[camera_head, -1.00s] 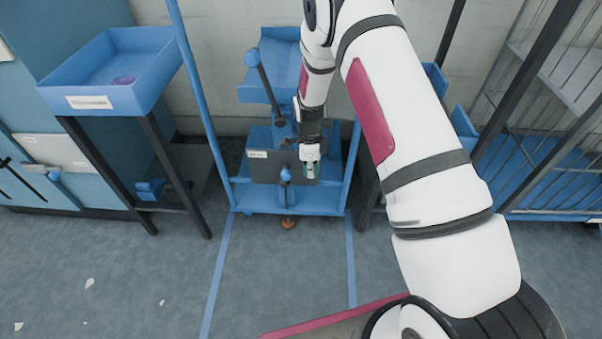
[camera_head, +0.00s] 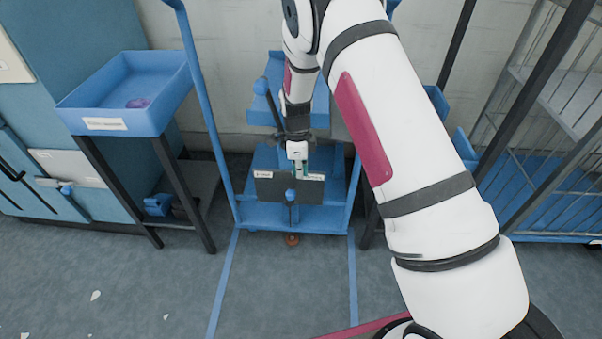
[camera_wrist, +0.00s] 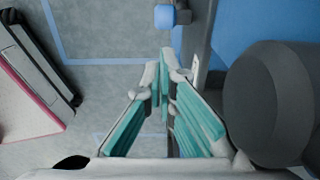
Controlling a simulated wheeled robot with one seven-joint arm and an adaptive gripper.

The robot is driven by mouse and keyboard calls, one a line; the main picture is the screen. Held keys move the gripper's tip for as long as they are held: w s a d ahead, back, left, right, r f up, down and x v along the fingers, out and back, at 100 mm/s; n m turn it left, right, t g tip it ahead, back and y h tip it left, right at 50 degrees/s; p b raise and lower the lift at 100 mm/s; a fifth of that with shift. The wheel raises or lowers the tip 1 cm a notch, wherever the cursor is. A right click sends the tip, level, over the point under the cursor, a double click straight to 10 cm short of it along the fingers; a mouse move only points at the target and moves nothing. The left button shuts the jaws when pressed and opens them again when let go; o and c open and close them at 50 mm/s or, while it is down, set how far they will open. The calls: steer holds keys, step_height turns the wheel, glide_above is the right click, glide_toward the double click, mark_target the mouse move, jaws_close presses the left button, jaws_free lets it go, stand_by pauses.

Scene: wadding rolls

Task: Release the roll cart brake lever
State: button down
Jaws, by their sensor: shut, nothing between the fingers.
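The blue roll cart (camera_head: 312,222) stands against the back wall. A lower lever with a blue knob (camera_head: 290,195) stands upright in front of its dark panel (camera_head: 270,190). A longer dark lever with a blue knob (camera_head: 261,86) leans to the left higher up. I cannot tell which one is the brake lever. My gripper (camera_head: 301,172) is shut and empty, just above and slightly right of the lower knob in the head view. In the wrist view a blue knob (camera_wrist: 172,15) lies just beyond my teal-padded fingertips (camera_wrist: 163,65), apart from them.
A wire cage rack (camera_head: 560,150) stands at right. A large dark rounded shape (camera_wrist: 275,100) fills the wrist view's right side.

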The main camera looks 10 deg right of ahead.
mark_target(290, 199)
steer(key=s+d+y+b, duration=0.1)
steer(key=d, duration=0.5)
steer(key=shift+s+d+r+t+y+b, duration=0.15)
steer(key=shift+s+r+t+y+b, duration=0.2)
steer(key=shift+r, duration=0.1)
steer(key=shift+f, duration=0.1)
steer(key=w+a+f+b, duration=0.1)
steer(key=a+f+b, duration=0.3)
steer(key=f, duration=0.6)
steer(key=shift+w+a+f+b, duration=0.15)
steer(key=shift+w+a+b, duration=0.2)
steer(key=shift+b, duration=0.65)
steer(key=shift+a, duration=0.1)
